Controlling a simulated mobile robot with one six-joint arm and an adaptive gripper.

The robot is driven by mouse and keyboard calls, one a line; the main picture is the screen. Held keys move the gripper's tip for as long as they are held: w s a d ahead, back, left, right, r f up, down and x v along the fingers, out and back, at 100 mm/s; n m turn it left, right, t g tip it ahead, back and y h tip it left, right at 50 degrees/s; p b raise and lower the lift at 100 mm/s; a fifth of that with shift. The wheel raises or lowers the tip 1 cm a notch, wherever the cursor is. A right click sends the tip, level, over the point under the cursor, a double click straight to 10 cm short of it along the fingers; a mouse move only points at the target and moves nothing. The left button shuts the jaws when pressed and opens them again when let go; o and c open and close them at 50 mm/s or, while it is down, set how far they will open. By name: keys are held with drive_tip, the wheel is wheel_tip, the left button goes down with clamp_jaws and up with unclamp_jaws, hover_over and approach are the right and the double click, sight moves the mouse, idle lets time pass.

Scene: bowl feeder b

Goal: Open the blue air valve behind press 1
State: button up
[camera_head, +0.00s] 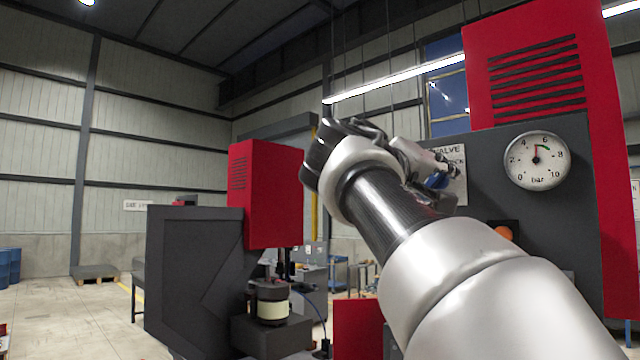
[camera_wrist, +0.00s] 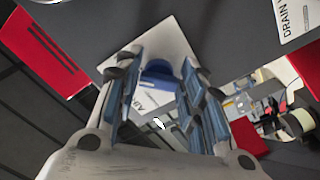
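The blue air valve (camera_wrist: 158,70) shows in the wrist view against a white sign plate (camera_wrist: 160,40), partly lettered "AIR". In the head view a small blue part of the valve (camera_head: 437,181) shows beside the sign marked "VALVE" (camera_head: 450,150), mostly hidden by my gripper. My gripper (camera_wrist: 158,75) has its two fingers apart, one on each side of the valve handle. The handle lies between or just beyond the fingertips; I cannot tell whether they touch it. In the head view my gripper (camera_head: 430,165) is in front of the dark panel.
A round bar gauge (camera_head: 538,160) sits on the dark panel to the right, its needle pointing roughly up. A red louvred housing (camera_head: 530,70) rises above. An orange round part (camera_head: 504,232) is below. A "DRAIN" sign (camera_wrist: 296,20) shows in the wrist view. Open floor lies left.

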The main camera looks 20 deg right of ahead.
drive_tip(key=o, duration=0.4)
drive_tip(key=shift+c, duration=0.2)
drive_tip(key=v, duration=1.2)
drive_tip(key=shift+s, duration=0.1)
